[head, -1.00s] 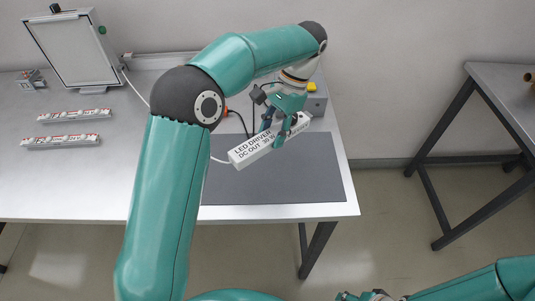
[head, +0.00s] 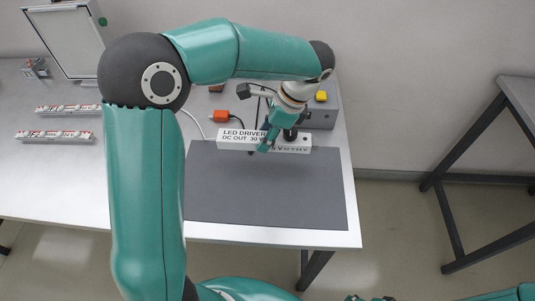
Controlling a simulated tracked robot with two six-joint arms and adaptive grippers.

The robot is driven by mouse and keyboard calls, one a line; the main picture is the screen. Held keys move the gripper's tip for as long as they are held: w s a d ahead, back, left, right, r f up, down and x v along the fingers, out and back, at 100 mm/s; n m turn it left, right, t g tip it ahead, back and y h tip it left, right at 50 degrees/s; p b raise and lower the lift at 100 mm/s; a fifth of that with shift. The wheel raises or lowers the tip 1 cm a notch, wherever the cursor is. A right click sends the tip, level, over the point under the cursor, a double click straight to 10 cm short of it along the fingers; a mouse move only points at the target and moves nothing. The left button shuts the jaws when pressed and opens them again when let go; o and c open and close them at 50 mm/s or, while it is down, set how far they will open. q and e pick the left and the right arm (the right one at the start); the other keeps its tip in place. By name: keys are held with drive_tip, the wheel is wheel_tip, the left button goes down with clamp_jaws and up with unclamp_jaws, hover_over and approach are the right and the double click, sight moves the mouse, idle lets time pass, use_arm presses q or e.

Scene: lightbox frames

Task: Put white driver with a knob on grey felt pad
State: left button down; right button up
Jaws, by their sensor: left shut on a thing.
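The white driver (head: 235,140) is a long white box labelled "LED DRIVER". It shows near the back edge of the grey felt pad (head: 265,195), lying left to right in the picture. My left gripper (head: 270,140) is shut on the driver near its middle, from above, and hides part of it and its label. A dark round part, perhaps the knob, shows beside the fingers. I cannot tell whether the driver touches the pad or hangs above it. My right gripper (head: 368,298) is only partly in view at the bottom edge.
Behind the driver are an orange plug (head: 221,116), a cable and a grey box (head: 322,112) with a yellow part. Two white strips (head: 55,136) lie at the left. A framed panel (head: 62,40) stands at the back left. The pad's front is clear.

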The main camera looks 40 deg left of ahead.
sight(260, 161)
use_arm(q)
drive_tip(key=shift+f, duration=3.45)
drive_tip(key=c, duration=0.6)
unclamp_jaws()
drive_tip(key=shift+f, duration=0.1)
drive_tip(key=v, duration=1.2)
drive_tip(key=shift+a, duration=0.1)
drive_tip(key=shift+s, duration=0.1)
